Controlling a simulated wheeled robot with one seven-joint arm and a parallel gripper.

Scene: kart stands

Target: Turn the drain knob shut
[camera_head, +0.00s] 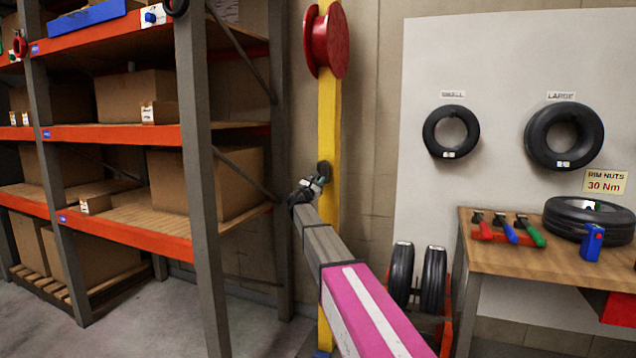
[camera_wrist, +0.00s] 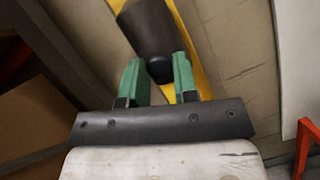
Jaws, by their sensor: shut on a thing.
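The drain knob (camera_head: 324,168) is a small dark knob on the yellow post (camera_head: 328,110). In the wrist view the dark knob (camera_wrist: 158,65) has a rounded end facing me, with the yellow post behind it. My gripper (camera_head: 319,180) is at the knob, at the end of my outstretched arm. In the wrist view the two green fingers of my gripper (camera_wrist: 158,80) stand on either side of the knob's rounded end and are shut on it. The fingers hide part of the knob's sides. I see no mark that tells how far the knob is turned.
A red reel (camera_head: 328,40) is higher on the post. An orange shelf rack (camera_head: 130,228) with cardboard boxes stands at left. At right are a white board (camera_head: 490,60) with tyres, two upright tyres (camera_head: 418,278) and a wooden bench (camera_head: 510,262) with tools. The wall is close behind the post.

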